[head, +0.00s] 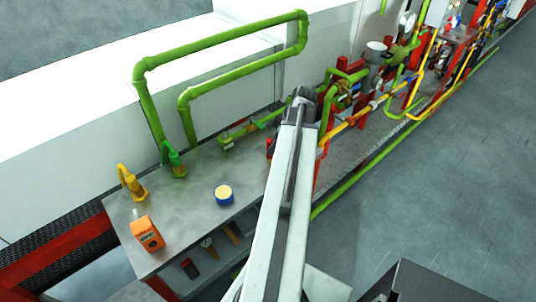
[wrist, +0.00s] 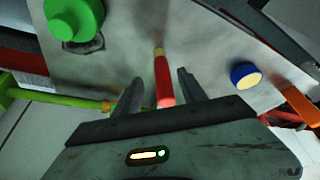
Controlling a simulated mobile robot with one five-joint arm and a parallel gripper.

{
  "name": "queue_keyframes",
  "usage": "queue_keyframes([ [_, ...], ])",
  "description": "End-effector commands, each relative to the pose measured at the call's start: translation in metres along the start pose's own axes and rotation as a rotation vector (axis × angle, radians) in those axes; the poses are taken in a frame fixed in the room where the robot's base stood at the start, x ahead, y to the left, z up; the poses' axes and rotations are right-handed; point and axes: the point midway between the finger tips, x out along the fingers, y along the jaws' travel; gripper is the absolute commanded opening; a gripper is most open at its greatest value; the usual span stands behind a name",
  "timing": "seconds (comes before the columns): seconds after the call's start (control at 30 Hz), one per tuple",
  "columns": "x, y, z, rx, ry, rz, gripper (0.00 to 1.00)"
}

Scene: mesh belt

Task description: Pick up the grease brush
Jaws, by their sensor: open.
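What looks like the grease brush (wrist: 164,82), a slim red handle with a tan end, shows in the wrist view over the grey bench top (wrist: 205,50). My gripper (wrist: 159,78) is open, with one dark finger on each side of the red handle. The fingers look apart from it; the handle's near end meets the dark edge of my gripper in the picture. In the head view my gripper (head: 302,97) is at the far end of my arm, and I cannot make out the brush there.
A blue roll with a yellow top (head: 224,195) and an orange box (head: 147,234) stand on the bench. Yellow (head: 131,183) and green (head: 174,160) fittings stand behind them. Green pipes (head: 215,45) rise at the back. Open floor (head: 450,170) lies right.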

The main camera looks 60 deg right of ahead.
Motion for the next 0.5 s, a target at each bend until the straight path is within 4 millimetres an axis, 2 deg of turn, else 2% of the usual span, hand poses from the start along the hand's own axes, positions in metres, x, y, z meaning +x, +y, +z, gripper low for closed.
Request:
queue_keyframes([
  [0.2,0.041,-0.004,0.003,-0.001,0.0,0.0,0.49],
  [0.27,0.049,-0.004,0.002,-0.001,0.0,0.0,0.49],
  [0.5,0.049,-0.004,-0.001,-0.001,0.0,0.0,0.49],
])
